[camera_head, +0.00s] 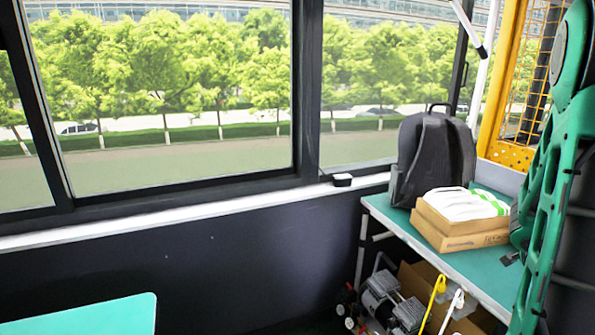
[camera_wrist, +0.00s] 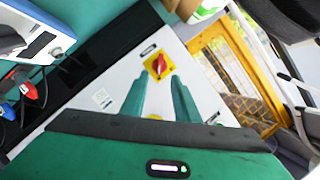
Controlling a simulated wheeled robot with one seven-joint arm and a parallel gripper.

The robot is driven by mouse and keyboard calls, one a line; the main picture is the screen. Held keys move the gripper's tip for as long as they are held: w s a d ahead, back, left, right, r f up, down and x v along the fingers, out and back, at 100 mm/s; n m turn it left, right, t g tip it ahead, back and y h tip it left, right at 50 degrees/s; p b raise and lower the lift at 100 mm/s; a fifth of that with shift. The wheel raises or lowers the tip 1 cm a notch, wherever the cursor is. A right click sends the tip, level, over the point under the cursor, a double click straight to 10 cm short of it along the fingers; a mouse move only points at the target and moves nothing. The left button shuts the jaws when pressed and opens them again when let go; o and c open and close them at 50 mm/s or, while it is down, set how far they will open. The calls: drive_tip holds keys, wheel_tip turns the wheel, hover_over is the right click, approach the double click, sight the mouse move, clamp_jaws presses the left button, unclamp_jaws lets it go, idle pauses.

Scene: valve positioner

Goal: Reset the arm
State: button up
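My gripper (camera_wrist: 158,78) shows in the wrist view as two teal fingers standing apart. It is open, and nothing is held between the fingers. Behind the fingers is a white panel (camera_wrist: 115,72) with a red rotary switch (camera_wrist: 158,65) on a yellow plate, near the fingertips in the picture. Part of another yellow thing shows low between the fingers. I cannot tell how far the panel is from the fingertips. In the head view, teal arm links of mine run up the right edge, and my gripper is not visible there.
A teal-topped bench (camera_head: 482,272) holds a dark backpack (camera_head: 435,150) and an open cardboard box (camera_head: 460,236). A pump (camera_head: 385,302) and other gear lie below. A teal surface (camera_head: 90,318) is at lower left. An orange mesh frame (camera_wrist: 225,75) and a device with cables (camera_wrist: 38,48) flank the panel.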

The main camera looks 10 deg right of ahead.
drive_tip(key=s+a+f+n+g+y, duration=0.1)
drive_tip(key=s+a+n+y, duration=0.3)
drive_tip(key=a, duration=0.8)
drive_tip(key=s+a+f+n+g+y, duration=0.1)
drive_tip(key=s+a+n+g+y, duration=0.2)
drive_tip(key=a, duration=0.9)
drive_tip(key=s+a+n+g+y, duration=0.2)
drive_tip(key=s+a+n+y, duration=0.4)
drive_tip(key=a, duration=0.6)
drive_tip(key=s+n, duration=0.2)
drive_tip(key=n, duration=0.1)
drive_tip(key=shift+a+f+y, duration=0.2)
drive_tip(key=shift+f+y, duration=0.1)
drive_tip(key=shift+f, duration=0.1)
